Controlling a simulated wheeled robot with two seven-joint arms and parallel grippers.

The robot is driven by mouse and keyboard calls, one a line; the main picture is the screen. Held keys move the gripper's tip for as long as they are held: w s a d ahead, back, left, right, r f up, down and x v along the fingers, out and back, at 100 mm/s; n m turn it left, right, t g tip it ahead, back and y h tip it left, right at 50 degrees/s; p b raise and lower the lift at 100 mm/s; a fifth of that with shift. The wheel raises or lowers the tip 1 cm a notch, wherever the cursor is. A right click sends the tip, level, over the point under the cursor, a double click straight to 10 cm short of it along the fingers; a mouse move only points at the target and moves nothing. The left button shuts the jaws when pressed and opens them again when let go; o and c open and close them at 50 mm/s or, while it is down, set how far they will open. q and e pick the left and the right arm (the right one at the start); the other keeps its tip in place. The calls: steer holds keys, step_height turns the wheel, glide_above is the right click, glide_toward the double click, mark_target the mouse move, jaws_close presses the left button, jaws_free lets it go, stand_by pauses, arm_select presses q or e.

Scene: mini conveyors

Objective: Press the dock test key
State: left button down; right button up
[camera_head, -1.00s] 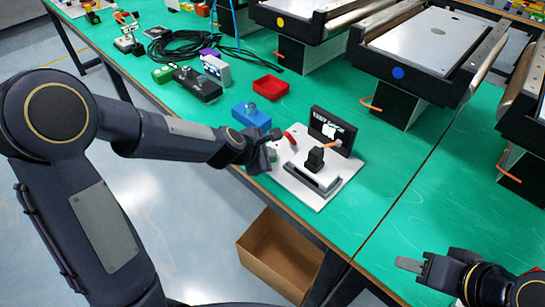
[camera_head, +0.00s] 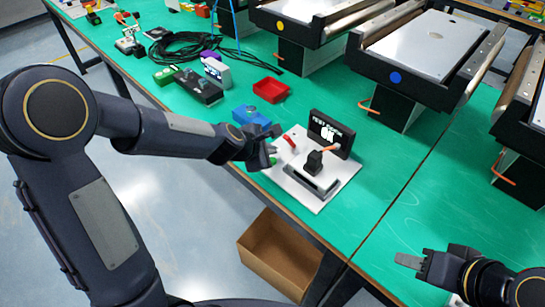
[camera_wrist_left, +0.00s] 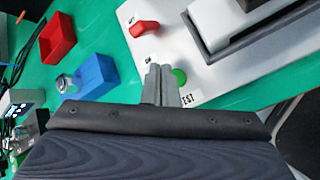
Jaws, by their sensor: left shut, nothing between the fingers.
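The dock is a white plate (camera_head: 335,189) with a black display (camera_head: 330,133), a red switch (camera_head: 290,144), a black plug (camera_head: 314,161) and a green round key (camera_head: 273,161). In the left wrist view the green key (camera_wrist_left: 180,77) sits beside the printed word TEST. My left gripper (camera_head: 274,139) is shut and empty over the plate's left edge. In the wrist view its fingertips (camera_wrist_left: 159,72) appear just left of the key and partly overlap it; contact cannot be told. My right gripper (camera_head: 408,261) is at lower right, away from the dock; its finger gap is unclear.
Mini conveyors (camera_head: 415,55) stand behind. An open cardboard box (camera_head: 262,265) is on the floor. The green table (camera_head: 395,205) is clear right of the dock.

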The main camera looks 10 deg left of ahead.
arm_select(q)
step_height(320, 180, up, 4)
steer(key=p, duration=0.3)
stand_by(0.7)
steer(key=s+a+r+m+h, duration=0.1)
steer(key=s+a+r+m, duration=0.2)
steer(key=s+r+m, duration=0.3)
steer(key=s+a+r+m, duration=0.2)
steer(key=s+r+m, duration=0.25)
steer(key=s, duration=0.35)
steer(key=s+a+f+m+g, duration=0.1)
steer(key=s+a+m, duration=0.1)
steer(key=s+m, duration=0.2)
steer(key=s+a+f+m+g+y, duration=0.1)
steer(key=s+m, duration=0.4)
steer(key=s, duration=0.5)
steer(key=shift+s+a+f+g+y, duration=0.3)
steer(key=shift+a, duration=0.3)
steer(key=shift+w, duration=0.1)
